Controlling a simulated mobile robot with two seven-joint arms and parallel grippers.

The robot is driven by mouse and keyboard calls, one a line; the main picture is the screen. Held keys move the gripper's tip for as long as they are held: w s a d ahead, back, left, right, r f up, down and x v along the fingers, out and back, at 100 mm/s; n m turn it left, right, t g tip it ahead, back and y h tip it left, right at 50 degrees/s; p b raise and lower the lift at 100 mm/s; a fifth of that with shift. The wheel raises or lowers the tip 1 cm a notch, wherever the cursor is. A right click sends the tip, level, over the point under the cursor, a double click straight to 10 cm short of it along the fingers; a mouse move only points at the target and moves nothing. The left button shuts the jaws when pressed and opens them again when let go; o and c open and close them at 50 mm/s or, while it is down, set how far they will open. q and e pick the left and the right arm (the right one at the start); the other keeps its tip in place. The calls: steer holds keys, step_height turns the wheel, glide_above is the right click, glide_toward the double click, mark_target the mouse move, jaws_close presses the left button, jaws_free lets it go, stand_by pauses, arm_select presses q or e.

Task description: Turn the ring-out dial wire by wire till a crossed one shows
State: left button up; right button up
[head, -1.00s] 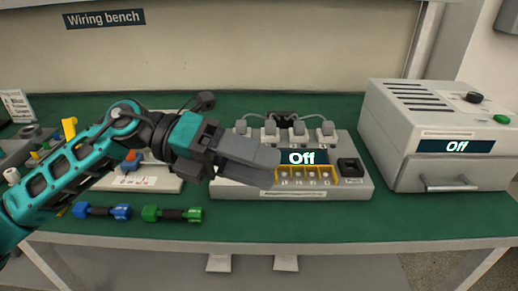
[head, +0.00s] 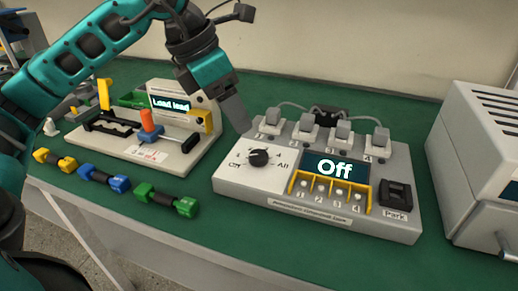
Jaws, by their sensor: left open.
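The ring-out tester (head: 235,183) is a pale box on the green bench. Its black dial (head: 258,157) sits on a white plate marked from Off to All; I cannot clearly read its pointer. My right gripper is out of view.
Left of the tester stands a fixture (head: 140,153) with an orange-topped post and a display reading "Load lead". Yellow, blue and green connectors (head: 165,199) lie along the front edge. A black Park socket (head: 396,194) is at the tester's right. A grey cabinet (head: 480,150) stands farther right.

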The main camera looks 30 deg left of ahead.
mark_target(258, 155)
arm_select(q)
steer(key=b+x, duration=0.2)
steer(key=x, duration=0.9)
steer(key=shift+r, duration=0.1)
steer(key=shift+c, duration=0.5)
steer(key=c, duration=1)
steer(key=shift+o, duration=0.2)
